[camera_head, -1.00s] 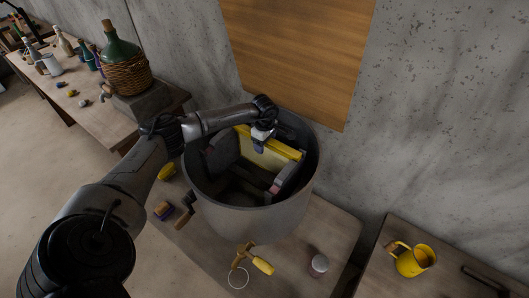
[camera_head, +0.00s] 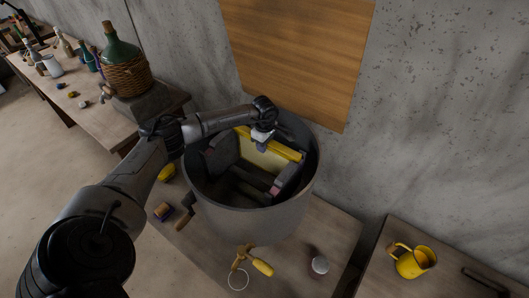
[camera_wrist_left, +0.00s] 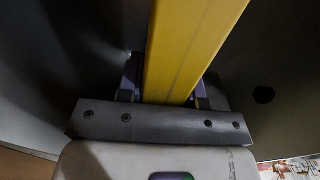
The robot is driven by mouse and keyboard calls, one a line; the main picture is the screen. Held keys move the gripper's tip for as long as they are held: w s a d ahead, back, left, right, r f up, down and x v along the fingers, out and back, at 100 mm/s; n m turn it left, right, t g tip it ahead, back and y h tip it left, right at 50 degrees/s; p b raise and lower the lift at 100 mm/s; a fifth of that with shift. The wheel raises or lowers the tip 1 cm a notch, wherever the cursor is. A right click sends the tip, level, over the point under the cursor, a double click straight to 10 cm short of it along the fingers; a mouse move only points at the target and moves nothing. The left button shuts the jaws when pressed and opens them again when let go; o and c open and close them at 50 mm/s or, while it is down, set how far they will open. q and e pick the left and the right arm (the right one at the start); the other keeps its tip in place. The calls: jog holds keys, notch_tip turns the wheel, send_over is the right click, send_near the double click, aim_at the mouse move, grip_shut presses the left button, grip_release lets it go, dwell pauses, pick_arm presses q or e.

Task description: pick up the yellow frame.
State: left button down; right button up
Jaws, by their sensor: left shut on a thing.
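The yellow frame (camera_head: 275,149) stands inside a large grey drum (camera_head: 245,221), with a yellow bar along its top and a paler panel below. It also shows in the left wrist view (camera_wrist_left: 190,45), its bar running up from between the fingers. My left gripper (camera_head: 260,139) reaches down over the drum's far side and is shut on the top bar of the frame. In the wrist view the left gripper (camera_wrist_left: 165,98) has a finger on each side of the bar. The frame's lower part is hidden inside the drum. My right gripper is not in view.
A yellow can (camera_head: 412,262) is on the right table. A wicker-covered bottle (camera_head: 126,72) stands back left. The concrete wall is close behind.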

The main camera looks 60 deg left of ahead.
pick_arm(q)
jog(key=shift+r, duration=0.1)
notch_tip(320, 180, up, 28)
jog(key=b, duration=0.2)
jog(key=shift+b, duration=0.3)
dwell(0.3)
dwell(0.3)
jog(key=shift+p, duration=0.45)
dwell(0.3)
